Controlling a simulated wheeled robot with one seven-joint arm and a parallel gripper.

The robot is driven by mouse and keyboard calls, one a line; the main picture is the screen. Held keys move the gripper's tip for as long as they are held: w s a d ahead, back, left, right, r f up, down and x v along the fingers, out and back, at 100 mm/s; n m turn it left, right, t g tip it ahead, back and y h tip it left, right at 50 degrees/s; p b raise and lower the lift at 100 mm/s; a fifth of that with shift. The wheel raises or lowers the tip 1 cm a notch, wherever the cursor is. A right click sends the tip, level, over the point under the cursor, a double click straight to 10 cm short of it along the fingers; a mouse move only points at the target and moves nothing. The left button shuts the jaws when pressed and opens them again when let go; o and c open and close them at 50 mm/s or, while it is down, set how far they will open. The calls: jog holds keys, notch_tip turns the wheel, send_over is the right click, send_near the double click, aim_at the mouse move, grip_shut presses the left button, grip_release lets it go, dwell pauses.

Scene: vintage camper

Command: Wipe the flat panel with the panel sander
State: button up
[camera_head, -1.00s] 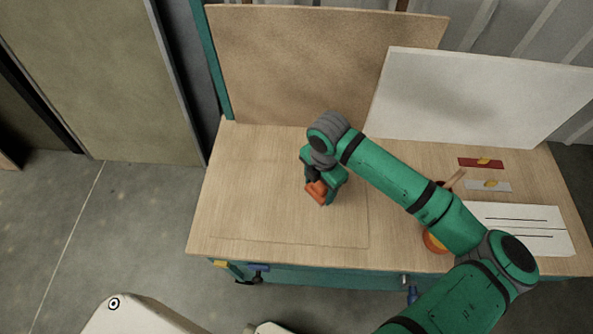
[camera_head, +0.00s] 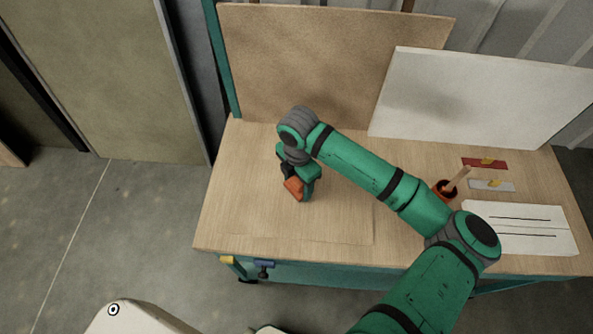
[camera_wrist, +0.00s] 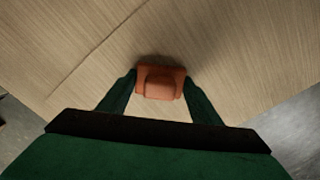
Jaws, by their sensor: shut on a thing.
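The panel sander (camera_head: 294,189) is a small orange block. It also shows between the fingers in the wrist view (camera_wrist: 159,83). My gripper (camera_head: 301,186) is shut on it and points down at the flat panel. The flat panel (camera_head: 340,222) is a thin wooden sheet lying on the bench top, almost the same colour as the wood under it.
A brown board (camera_head: 320,70) and a white board (camera_head: 480,98) lean at the back.

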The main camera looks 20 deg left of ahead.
jog(key=r, duration=0.5)
jog(key=shift+w+d, duration=0.1)
jog(key=shift+w, duration=0.15)
jog(key=shift+s+r, duration=0.2)
jog(key=shift+r, duration=1.35)
